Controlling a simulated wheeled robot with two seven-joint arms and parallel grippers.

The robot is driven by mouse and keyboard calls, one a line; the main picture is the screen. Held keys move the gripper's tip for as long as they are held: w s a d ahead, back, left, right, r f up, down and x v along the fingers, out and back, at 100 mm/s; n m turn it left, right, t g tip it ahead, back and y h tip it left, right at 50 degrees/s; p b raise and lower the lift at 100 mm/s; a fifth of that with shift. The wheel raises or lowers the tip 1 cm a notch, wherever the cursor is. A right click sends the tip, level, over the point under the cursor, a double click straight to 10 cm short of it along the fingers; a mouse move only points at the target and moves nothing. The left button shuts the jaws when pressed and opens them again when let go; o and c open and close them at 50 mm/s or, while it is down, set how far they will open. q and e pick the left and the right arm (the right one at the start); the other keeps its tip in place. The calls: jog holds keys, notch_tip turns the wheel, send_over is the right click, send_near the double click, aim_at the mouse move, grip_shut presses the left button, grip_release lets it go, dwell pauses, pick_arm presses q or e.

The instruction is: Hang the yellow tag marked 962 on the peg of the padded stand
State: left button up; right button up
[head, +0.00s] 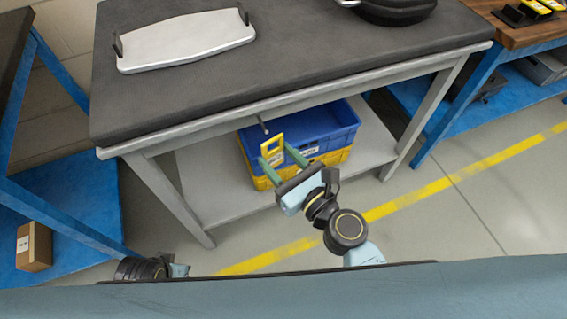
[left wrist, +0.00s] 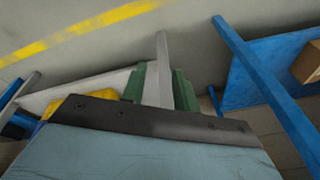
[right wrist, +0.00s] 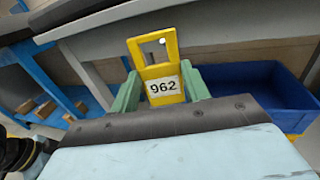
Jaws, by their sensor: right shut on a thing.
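The padded stand (head: 200,95) is a grey-framed bench with a dark padded top. Its small grey peg (head: 263,125) sticks out from the front edge. My right gripper (head: 283,156) is shut on the yellow tag (head: 272,138), just below and in front of the peg. In the right wrist view, the tag (right wrist: 163,70) stands upright between the green fingers, with 962 facing the camera. The peg tip (right wrist: 162,41) shows inside the tag's open window; I cannot tell whether it passes through. My left gripper (left wrist: 158,88) is open and empty, low at the left.
A blue crate (head: 333,128) sits on a yellow crate (head: 262,183) on the lower shelf, behind my right gripper. A white tray (head: 185,42) and a black rounded item (head: 390,8) lie on the padded top. A blue-framed bench (head: 75,220) stands left.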

jog(key=shift+w+a+f, duration=0.1)
jog(key=shift+w+a, duration=0.15)
jog(key=shift+w, duration=0.5)
jog(key=shift+w+a, duration=0.2)
jog(key=shift+w, duration=0.55)
jog(key=shift+w+a+f, duration=0.1)
jog(key=shift+w+a, duration=0.15)
jog(key=shift+w, duration=0.5)
jog(key=shift+w+f, duration=0.1)
pick_arm(q)
jog(key=shift+d+r+b, duration=0.25)
jog(key=shift+r, duration=0.25)
jog(key=shift+d+r+b, duration=0.2)
jog(key=shift+r, duration=0.25)
pick_arm(e)
jog(key=shift+w+a+f, duration=0.2)
jog(key=shift+w+f, duration=0.15)
jog(key=shift+w, duration=0.15)
pick_arm(q)
jog(key=shift+w, duration=0.2)
pick_arm(e)
jog(key=o, duration=1)
pick_arm(q)
jog(key=shift+r, duration=0.1)
pick_arm(e)
jog(key=shift+s, duration=0.1)
